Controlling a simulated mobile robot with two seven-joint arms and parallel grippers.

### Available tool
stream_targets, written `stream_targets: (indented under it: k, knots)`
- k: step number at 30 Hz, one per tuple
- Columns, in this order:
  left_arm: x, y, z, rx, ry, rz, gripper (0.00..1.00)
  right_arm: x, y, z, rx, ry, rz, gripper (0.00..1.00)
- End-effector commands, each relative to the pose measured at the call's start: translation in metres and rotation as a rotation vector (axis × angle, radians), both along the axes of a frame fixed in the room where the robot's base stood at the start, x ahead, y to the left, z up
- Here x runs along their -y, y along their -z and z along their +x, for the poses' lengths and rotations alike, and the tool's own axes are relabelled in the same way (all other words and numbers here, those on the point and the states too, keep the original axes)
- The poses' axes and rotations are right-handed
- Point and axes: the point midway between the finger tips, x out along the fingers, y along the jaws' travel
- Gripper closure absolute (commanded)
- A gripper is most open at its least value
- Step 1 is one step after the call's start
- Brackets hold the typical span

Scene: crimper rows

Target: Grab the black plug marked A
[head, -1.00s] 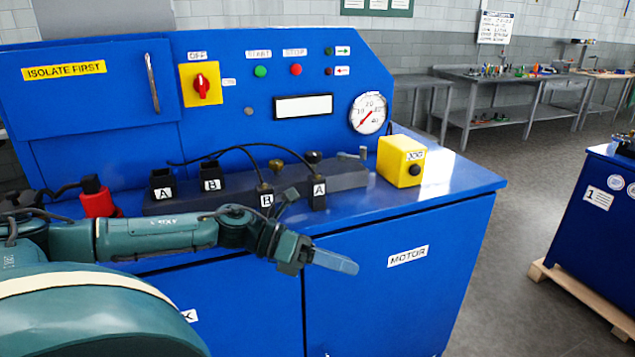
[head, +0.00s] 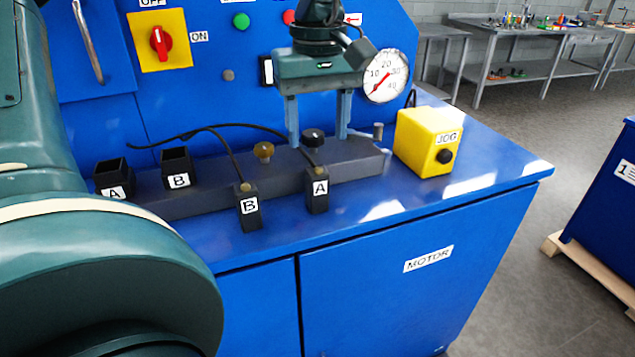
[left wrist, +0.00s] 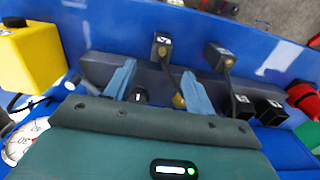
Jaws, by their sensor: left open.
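The black plug marked A (head: 317,190) stands at the front edge of a dark grey bar on the blue console, with a black cable at its top. It also shows in the left wrist view (left wrist: 161,49), just beyond the fingertips. My left gripper (head: 318,142) points down, open and empty, above and behind this plug, over a black knob (head: 313,137). The black plug marked B (head: 249,209) stands to the left of plug A. My right gripper is not in view.
Black sockets marked A (head: 113,178) and B (head: 177,167) sit on the left of the bar (head: 360,165). A brass knob (head: 263,151) stands behind the plugs. A yellow JOG box (head: 430,142) stands right of the bar. A gauge (head: 385,76) is on the panel behind.

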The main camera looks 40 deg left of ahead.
Motion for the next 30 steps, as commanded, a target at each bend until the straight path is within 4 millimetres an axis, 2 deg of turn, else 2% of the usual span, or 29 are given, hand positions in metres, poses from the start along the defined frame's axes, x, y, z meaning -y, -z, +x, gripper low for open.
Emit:
stream_targets:
  k: [3, 6, 14, 21, 25, 30]
  knots:
    - [0.000, 0.026, -0.001, -0.006, -0.001, -0.002, 0.45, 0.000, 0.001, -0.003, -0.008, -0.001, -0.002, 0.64]
    - [0.000, 0.042, -0.001, -0.004, -0.002, -0.003, 0.45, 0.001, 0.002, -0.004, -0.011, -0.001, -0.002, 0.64]
    - [0.000, 0.062, -0.001, -0.002, -0.003, -0.004, 0.45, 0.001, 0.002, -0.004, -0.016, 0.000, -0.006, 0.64]
    - [0.001, 0.098, -0.004, -0.006, -0.004, -0.004, 0.45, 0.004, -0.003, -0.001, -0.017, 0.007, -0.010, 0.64]
    - [0.001, 0.108, -0.003, -0.002, -0.003, -0.004, 0.45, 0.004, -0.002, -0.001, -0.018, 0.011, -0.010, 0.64]
    - [0.001, 0.110, -0.003, 0.001, -0.003, -0.005, 0.45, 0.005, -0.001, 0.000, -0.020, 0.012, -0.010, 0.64]
